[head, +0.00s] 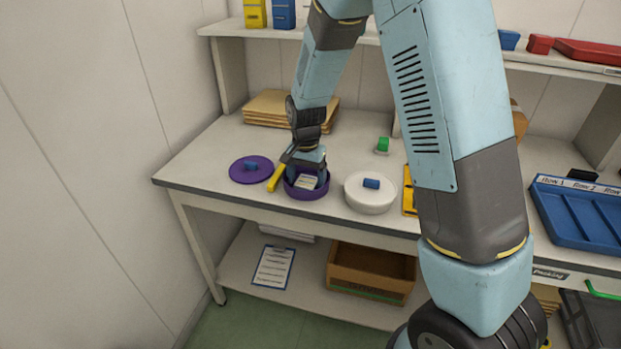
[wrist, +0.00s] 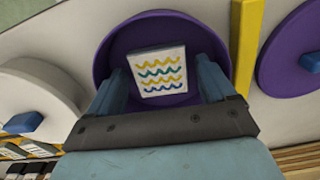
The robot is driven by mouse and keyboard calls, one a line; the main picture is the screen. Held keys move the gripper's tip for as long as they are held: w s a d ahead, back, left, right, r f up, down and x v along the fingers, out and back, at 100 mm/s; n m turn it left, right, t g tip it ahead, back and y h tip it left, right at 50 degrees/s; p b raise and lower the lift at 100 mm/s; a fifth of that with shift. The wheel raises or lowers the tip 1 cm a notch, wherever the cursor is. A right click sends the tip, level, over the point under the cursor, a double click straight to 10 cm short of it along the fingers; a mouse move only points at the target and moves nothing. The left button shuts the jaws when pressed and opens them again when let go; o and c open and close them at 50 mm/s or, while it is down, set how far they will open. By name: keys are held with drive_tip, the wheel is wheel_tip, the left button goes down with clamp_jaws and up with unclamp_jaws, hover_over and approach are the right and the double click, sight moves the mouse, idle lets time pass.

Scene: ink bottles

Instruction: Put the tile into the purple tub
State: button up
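The tile (wrist: 158,72) is a white square with yellow, teal and blue wavy lines. It lies inside the purple tub (wrist: 103,62), within its rim, and looks slightly turned relative to my fingers. In the head view the tile (head: 306,182) shows inside the purple tub (head: 307,194) near the table's front edge. My gripper (wrist: 163,78) reaches down into the tub with one finger on each side of the tile. The fingers look spread, with a narrow gap beside the tile. My gripper (head: 308,172) partly hides the tub's back in the head view.
A purple lid with a blue knob (head: 250,169) lies left of the tub, with a yellow bar (head: 276,179) between them. A white round container with a blue knob (head: 369,194) stands close on the right. A shelf (head: 345,36) runs above the back, over brown envelopes (head: 264,109).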

sight(306, 182)
drive_tip(key=shift+o, duration=0.3)
drive_tip(key=shift+r, duration=0.15)
wheel_tip(306, 182, up, 11)
drive_tip(key=s+d+r+n+t, duration=0.1)
drive_tip(key=s+d+r, duration=0.3)
drive_tip(key=d+r, duration=0.3)
drive_tip(key=s+d+r+n+t, duration=0.1)
drive_tip(key=s+d+r, duration=0.2)
drive_tip(key=s, duration=0.4)
drive_tip(key=s+d+r+n+t, duration=0.1)
drive_tip(key=s+d+r+t, duration=0.1)
drive_tip(key=s+d+r, duration=0.2)
drive_tip(key=s+d+r+n+t, duration=0.1)
drive_tip(key=s+d, duration=0.4)
drive_tip(key=s, duration=0.5)
wheel_tip(306, 182, up, 3)
drive_tip(key=shift+s+d+f+n+t, duration=0.15)
drive_tip(key=shift+s+d+n+t, duration=0.15)
drive_tip(key=shift+d+n, duration=0.15)
